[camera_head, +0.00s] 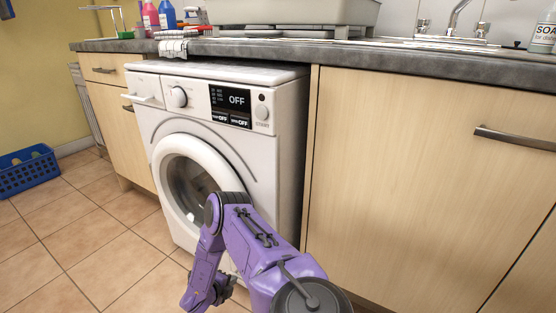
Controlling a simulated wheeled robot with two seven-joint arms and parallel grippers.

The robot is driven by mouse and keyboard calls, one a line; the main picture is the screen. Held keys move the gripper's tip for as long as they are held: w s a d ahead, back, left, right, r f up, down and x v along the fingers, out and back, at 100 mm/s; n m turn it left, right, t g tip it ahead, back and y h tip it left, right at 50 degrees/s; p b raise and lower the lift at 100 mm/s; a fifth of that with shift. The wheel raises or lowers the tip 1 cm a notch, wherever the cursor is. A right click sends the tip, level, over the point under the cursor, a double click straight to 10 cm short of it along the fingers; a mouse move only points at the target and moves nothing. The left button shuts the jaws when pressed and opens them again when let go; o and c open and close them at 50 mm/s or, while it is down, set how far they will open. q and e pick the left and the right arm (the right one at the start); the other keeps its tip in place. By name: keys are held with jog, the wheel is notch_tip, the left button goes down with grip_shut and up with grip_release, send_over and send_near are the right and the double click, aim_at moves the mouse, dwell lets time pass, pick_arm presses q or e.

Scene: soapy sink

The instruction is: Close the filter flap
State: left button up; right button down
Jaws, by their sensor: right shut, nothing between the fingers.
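The white washing machine (265,160) stands under the counter, its round door (190,185) shut and its panel showing OFF. I cannot make out the filter flap; my purple right arm covers part of the machine's lower front, and the bottom of the view cuts off the floor close by. My right gripper (222,291) points down low in front of the machine's lower front, shut and empty. Whether it touches the machine is not clear. My left gripper is not in view.
A grey counter (420,57) runs above, with bottles (167,14), a cloth (173,47) and a tap (457,17). A wooden cabinet (410,170) stands right of the machine. A blue basket (28,172) lies on the tiled floor at left. The floor between is clear.

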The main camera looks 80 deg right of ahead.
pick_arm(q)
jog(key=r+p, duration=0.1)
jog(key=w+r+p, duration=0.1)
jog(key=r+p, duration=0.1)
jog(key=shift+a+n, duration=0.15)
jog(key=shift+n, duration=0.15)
pick_arm(e)
jog(key=w+a+r, duration=0.1)
jog(key=a+r, duration=0.1)
jog(key=a, duration=0.3)
jog(key=w+a+r, duration=0.2)
jog(key=a+r, duration=0.1)
jog(key=a, duration=0.3)
jog(key=shift+w+a, duration=0.2)
jog(key=shift+w, duration=0.05)
jog(key=shift+r, duration=0.1)
